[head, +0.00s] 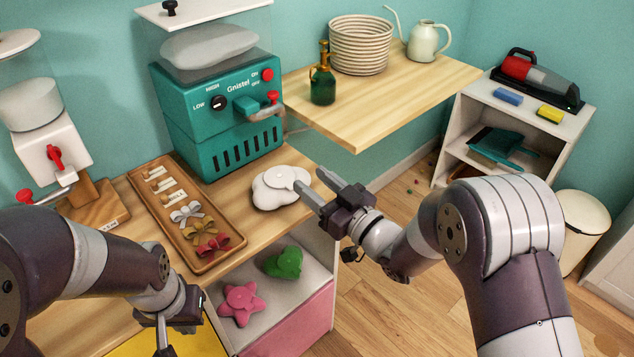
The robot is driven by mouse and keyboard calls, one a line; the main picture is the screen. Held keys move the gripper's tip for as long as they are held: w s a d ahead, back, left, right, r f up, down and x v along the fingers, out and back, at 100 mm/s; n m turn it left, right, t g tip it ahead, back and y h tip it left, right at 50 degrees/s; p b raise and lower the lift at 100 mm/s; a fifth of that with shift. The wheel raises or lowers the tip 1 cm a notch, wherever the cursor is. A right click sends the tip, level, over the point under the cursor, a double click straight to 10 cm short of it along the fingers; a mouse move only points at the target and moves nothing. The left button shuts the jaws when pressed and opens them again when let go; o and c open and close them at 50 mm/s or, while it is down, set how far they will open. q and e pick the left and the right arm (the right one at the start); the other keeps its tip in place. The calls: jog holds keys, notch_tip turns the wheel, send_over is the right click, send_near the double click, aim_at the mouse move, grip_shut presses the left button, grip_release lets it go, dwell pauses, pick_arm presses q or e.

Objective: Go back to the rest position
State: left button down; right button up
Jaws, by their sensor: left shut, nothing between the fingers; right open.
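My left gripper (163,335) is at the bottom left, low over the front edge of the wooden counter (262,218), its fingers pointing down. It is shut with nothing in it. My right gripper (318,187) is open, its fingers pointing left, just right of a white cloud-shaped object (268,194) on the counter. One finger overlaps the cloud's right edge in the picture; I cannot tell whether they touch.
A teal machine (222,115) and a wooden tray (235,245) of small pieces stand on the counter. Pink star (241,302) and green (284,262) shapes lie on a shelf below. A wall shelf (400,112) holds a green bottle (322,85). Open floor (400,300) lies right.

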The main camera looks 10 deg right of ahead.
dwell(0.4)
jog(key=s+d+f+m+g+h, duration=0.1)
jog(key=d+f+m+g+h, duration=0.1)
jog(key=d+f+g+h, duration=0.3)
jog(key=s+d+f+m+h, duration=0.1)
jog(key=s+d+f+h, duration=0.2)
jog(key=f, duration=0.4)
jog(key=s+d+m+g+h, duration=0.35)
jog(key=s+g, duration=0.55)
jog(key=s, duration=0.7)
notch_tip(320, 180, up, 20)
jog(key=p, duration=1.9)
jog(key=shift+w+d+m, duration=0.3)
jog(key=shift+w+m, duration=0.05)
